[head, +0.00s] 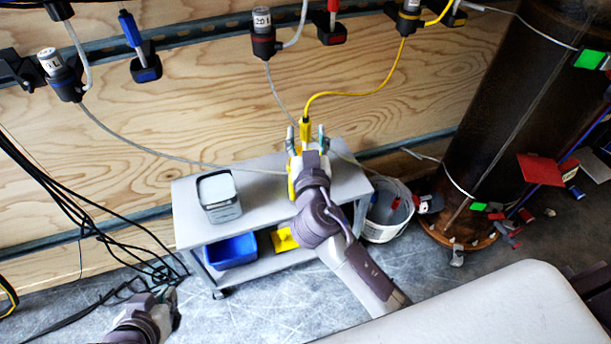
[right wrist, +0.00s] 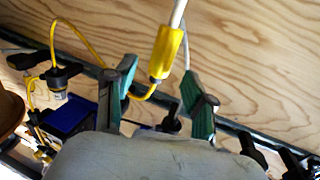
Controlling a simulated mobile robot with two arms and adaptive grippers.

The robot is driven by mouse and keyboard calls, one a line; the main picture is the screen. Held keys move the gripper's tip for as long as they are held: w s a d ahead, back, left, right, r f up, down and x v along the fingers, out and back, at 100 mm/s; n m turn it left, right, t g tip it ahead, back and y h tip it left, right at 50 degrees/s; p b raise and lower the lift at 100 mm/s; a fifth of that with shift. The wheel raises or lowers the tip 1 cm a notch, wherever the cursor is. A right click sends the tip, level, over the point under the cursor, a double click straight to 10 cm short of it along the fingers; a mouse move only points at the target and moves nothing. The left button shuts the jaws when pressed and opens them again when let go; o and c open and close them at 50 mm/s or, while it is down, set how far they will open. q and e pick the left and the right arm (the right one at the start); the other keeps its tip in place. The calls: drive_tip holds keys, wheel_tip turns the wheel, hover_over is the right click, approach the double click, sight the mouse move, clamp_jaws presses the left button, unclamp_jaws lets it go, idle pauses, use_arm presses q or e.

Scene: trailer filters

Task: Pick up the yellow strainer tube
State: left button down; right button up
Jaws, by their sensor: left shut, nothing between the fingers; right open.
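The yellow strainer tube (head: 305,128) hangs at the end of a yellow hose in front of the plywood wall. My right gripper (head: 305,137) is open, with one finger on either side of the strainer tube's line. In the right wrist view the yellow strainer (right wrist: 166,52) shows between and beyond the two open fingers (right wrist: 160,88), with a white tube joined to it. I cannot tell whether a finger touches it. My left gripper (head: 167,299) is low at the left, shut and empty, away from the strainer tube.
A grey cart (head: 262,205) stands below my right gripper, with a grey container (head: 218,198) on top and a blue bin (head: 231,250) on its lower shelf. A white bucket (head: 387,224) stands at its right. Black cables (head: 85,222) hang at the left. A rusty cylinder (head: 515,110) stands at the right.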

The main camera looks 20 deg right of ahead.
sight(306, 129)
drive_tip(key=x, duration=0.3)
drive_tip(key=shift+w+d+f, duration=0.1)
drive_tip(key=shift+w+f, duration=0.05)
drive_tip(key=shift+w, duration=0.25)
clamp_jaws()
